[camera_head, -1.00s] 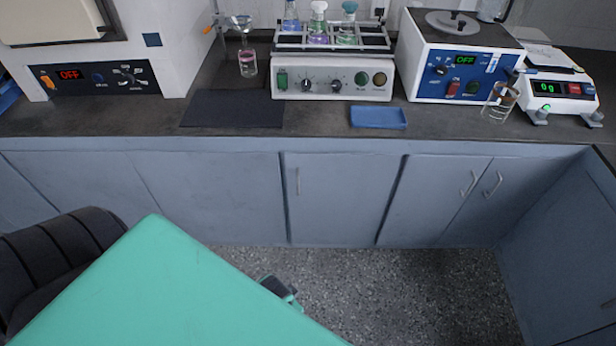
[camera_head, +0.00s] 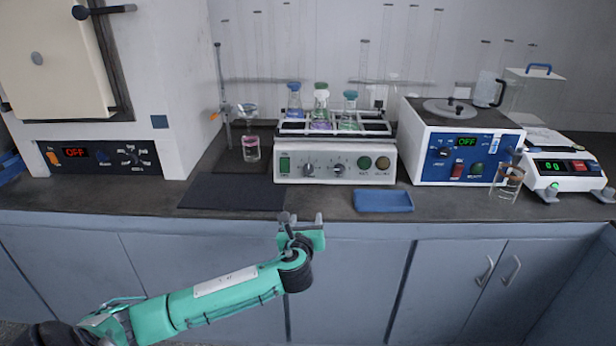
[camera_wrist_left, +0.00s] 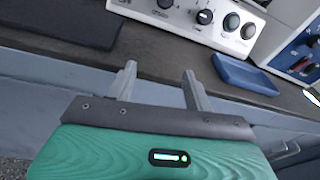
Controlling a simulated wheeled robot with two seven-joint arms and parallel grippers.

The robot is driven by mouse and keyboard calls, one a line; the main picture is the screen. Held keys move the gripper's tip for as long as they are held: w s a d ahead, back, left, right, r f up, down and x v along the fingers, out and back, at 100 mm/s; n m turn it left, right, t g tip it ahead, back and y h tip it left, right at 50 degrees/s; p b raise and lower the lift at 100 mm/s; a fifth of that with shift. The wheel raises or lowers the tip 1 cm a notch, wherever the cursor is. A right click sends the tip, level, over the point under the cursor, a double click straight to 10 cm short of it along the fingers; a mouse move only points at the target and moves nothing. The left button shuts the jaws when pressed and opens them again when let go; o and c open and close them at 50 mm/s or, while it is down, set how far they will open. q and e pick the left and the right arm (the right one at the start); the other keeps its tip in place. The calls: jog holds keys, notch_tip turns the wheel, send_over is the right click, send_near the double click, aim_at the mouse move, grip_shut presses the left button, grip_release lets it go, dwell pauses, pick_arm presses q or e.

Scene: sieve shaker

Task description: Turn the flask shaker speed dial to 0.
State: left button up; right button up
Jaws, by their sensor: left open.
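The flask shaker (camera_head: 335,163) stands on the bench, a white box with a rack on top holding several stoppered flasks. Its front panel has a green switch (camera_head: 285,165), two dark dials and two round buttons. The left dial (camera_head: 309,170) and the right dial (camera_head: 338,170) both show; their labels are too small to read. My left gripper (camera_head: 302,218) is open and empty, in front of the bench edge and below the shaker panel. In the left wrist view its fingers (camera_wrist_left: 158,85) are spread apart. My right gripper is not in view.
A blue tray (camera_head: 384,201) lies in front of the shaker at right, and a dark mat (camera_head: 232,192) at left. A beaker (camera_head: 507,181) stands before the blue centrifuge-like box (camera_head: 465,145). A balance (camera_head: 565,174) is at far right, an oven (camera_head: 95,155) at left.

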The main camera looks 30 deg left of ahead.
aim_at(309, 170)
pick_arm(q)
jog(key=w+a+r+m, duration=0.1)
jog(key=r+m, duration=0.1)
jog(key=w+a+r+m+t, duration=0.1)
jog(key=w+a+r, duration=0.1)
jog(key=shift+w+a+r+m+y, duration=0.15)
jog(key=shift+w+r+m+y, duration=0.05)
jog(key=shift+m+y, duration=0.2)
jog(key=b+x, duration=0.1)
jog(key=x, duration=1)
jog(key=shift+w+r, duration=0.15)
jog(key=shift+w, duration=0.15)
jog(key=shift+x, duration=0.85)
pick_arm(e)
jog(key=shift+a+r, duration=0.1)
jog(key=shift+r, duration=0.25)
pick_arm(q)
jog(key=c, duration=1)
jog(key=shift+o, duration=0.2)
